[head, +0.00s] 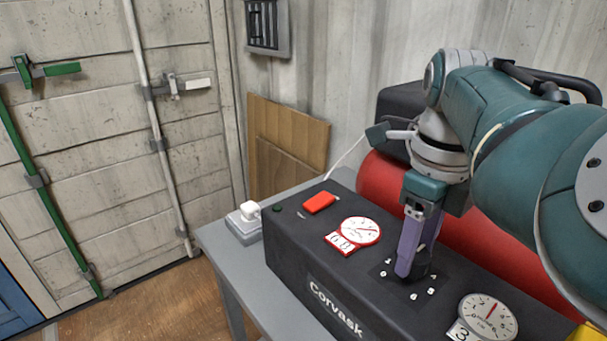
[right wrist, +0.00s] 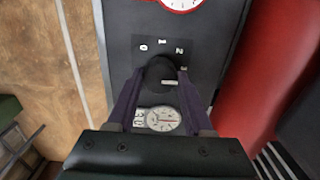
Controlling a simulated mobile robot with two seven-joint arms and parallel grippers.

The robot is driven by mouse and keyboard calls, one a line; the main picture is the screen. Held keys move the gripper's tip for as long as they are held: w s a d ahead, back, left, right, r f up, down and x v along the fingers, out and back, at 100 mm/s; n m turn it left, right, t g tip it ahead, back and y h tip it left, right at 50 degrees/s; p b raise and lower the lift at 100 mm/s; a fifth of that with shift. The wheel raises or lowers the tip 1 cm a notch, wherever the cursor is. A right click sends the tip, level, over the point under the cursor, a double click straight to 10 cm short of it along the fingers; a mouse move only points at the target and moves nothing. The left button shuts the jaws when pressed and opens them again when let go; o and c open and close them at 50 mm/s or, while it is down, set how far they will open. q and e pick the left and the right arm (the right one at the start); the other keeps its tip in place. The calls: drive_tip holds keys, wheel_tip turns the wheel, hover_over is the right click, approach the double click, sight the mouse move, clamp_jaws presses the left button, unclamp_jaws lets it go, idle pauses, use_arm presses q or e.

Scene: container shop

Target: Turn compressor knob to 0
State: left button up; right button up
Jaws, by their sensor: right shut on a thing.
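The black compressor (head: 300,258), marked "Corvask", stands on a grey bench. Its round black knob (right wrist: 158,72) sits on a dark panel with white marks 0, 1 and 2 around it; in the head view the knob (head: 421,268) is partly hidden. A white mark shows on the knob's lower right, but I cannot tell which number it is set to. My right gripper (head: 408,272) points down from above, its purple fingers on either side of the knob. In the right wrist view the gripper (right wrist: 160,76) is shut on the knob. My left gripper is not in view.
A red-rimmed gauge (head: 361,231) and a red switch (head: 319,203) lie left of the knob. A white gauge (head: 489,316) lies to its right. A red tank (head: 376,190) runs behind.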

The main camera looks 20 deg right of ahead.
clamp_jaws()
drive_tip(key=shift+r, duration=0.1)
